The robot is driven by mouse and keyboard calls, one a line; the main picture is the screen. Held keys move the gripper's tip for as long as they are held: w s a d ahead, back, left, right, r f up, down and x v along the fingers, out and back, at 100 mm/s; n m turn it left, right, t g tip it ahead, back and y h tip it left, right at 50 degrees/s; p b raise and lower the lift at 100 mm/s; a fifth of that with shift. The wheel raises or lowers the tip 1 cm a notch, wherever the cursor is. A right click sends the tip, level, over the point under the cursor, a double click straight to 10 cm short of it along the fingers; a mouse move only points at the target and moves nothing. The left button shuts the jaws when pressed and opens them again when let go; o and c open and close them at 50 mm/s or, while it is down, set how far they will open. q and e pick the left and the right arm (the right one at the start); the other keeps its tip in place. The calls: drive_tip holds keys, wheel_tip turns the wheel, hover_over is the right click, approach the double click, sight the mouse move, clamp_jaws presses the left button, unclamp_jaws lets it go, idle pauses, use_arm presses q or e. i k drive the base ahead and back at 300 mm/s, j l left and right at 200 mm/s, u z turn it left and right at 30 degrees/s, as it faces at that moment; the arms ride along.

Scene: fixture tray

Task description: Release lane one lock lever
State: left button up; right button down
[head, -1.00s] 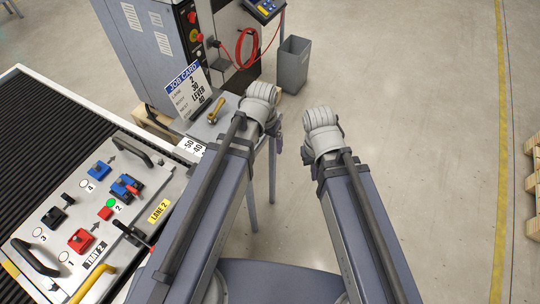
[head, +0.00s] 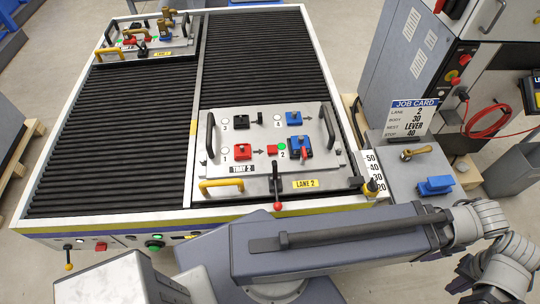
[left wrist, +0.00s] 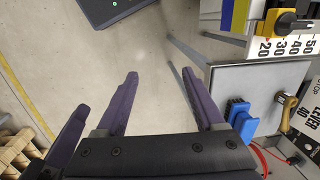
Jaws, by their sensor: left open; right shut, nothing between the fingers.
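The lane one tray (head: 107,52) stands far at the upper left in the head view, with a yellow label (head: 161,54) at its front. A small dark upright lever (head: 141,47) shows at that tray's front edge; its setting is too small to read. My left gripper (left wrist: 160,76) is open and empty in the left wrist view, above bare floor.
The lane two tray (head: 225,182) lies nearer, with a red-knobbed lever (head: 277,205) at its front. Black rollers (head: 130,140) lie bare before the far tray.

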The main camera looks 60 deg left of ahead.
sight(69, 267)
drive_tip(key=u, duration=1.3)
drive_tip(key=l+u, duration=0.15)
drive_tip(key=u, duration=0.35)
drive_tip(key=l+u, duration=0.1)
drive_tip(key=u, duration=0.35)
drive_tip(key=k+u, duration=0.15)
drive_tip(key=u, duration=0.35)
drive_tip(key=l+u, duration=0.15)
drive_tip(key=u, duration=0.35)
drive_tip(key=k+u, duration=0.3)
drive_tip(key=u, duration=0.15)
drive_tip(key=k+u, duration=0.25)
drive_tip(key=u, duration=0.15)
drive_tip(key=k+j+u, duration=0.1)
drive_tip(key=k, duration=0.3)
drive_tip(key=k+j+u, duration=0.15)
drive_tip(key=k, duration=0.2)
drive_tip(key=i+j, duration=0.1)
drive_tip(key=i, duration=0.45)
drive_tip(key=i+j+z, duration=0.15)
drive_tip(key=i, duration=0.4)
drive_tip(key=i+j, duration=0.15)
drive_tip(key=i, duration=0.4)
drive_tip(key=l+z, duration=0.05)
